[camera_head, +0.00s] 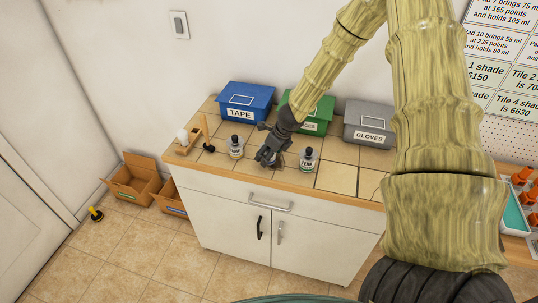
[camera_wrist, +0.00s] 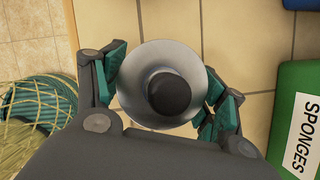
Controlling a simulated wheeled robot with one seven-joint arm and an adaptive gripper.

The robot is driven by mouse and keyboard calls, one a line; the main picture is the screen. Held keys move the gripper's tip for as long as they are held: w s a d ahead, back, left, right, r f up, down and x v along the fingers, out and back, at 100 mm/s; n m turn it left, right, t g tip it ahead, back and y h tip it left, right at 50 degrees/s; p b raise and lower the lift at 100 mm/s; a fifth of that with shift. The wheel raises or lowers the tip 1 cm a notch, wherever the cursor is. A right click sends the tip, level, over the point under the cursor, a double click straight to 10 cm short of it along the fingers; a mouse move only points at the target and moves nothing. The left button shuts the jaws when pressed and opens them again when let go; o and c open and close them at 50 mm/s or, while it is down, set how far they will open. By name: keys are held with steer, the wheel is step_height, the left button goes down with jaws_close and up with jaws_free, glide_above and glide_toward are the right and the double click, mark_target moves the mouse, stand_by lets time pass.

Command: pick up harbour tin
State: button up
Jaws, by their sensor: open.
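My gripper (camera_head: 268,157) is over the tiled counter, its fingers open and pointing down. In the wrist view a round grey tin with a dark knob (camera_wrist: 135,78) sits between the open teal finger pads (camera_wrist: 163,90). The left pad is very close to its side; I cannot tell if it touches. No label shows on it from above, so I cannot confirm it is the harbour tin. In the head view my gripper mostly hides it. Two similar dark-capped tins stand on either side, a left tin (camera_head: 236,151) and a right tin (camera_head: 307,165) with a label too small to read surely.
Behind stand a blue TAPE box (camera_head: 259,97), a green SPONGES box (camera_head: 325,106) and a grey GLOVES box (camera_head: 380,119). A wooden stand (camera_head: 184,150) is at the counter's left end. Cardboard boxes (camera_head: 140,172) lie on the floor. The counter front is clear.

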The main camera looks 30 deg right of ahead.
steer(key=shift+w+f, duration=0.1)
steer(key=c, duration=1.1)
steer(key=shift+r, duration=0.35)
steer(key=shift+r, duration=1.4)
steer(key=shift+s+a+r+b, duration=0.1)
steer(key=shift+s+a+b, duration=0.1)
steer(key=shift+s+b, duration=0.8)
steer(key=shift+s+a+r+b, duration=0.2)
steer(key=shift+s+b, duration=0.25)
steer(key=shift+s, duration=1.1)
steer(key=shift+s+a+r+b, duration=0.1)
steer(key=shift+s+a+b, duration=0.15)
steer(key=shift+s+b, duration=0.75)
steer(key=shift+s+a+r+b, duration=0.2)
steer(key=shift+s+b, duration=0.2)
steer(key=shift+s, duration=1)
steer(key=shift+s+a+r+b, duration=0.15)
steer(key=shift+s+b, duration=0.3)
steer(key=shift+s, duration=1)
steer(key=shift+s+a+r+b, duration=0.1)
steer(key=shift+s+a+b, duration=0.25)
steer(key=shift+s, duration=1.05)
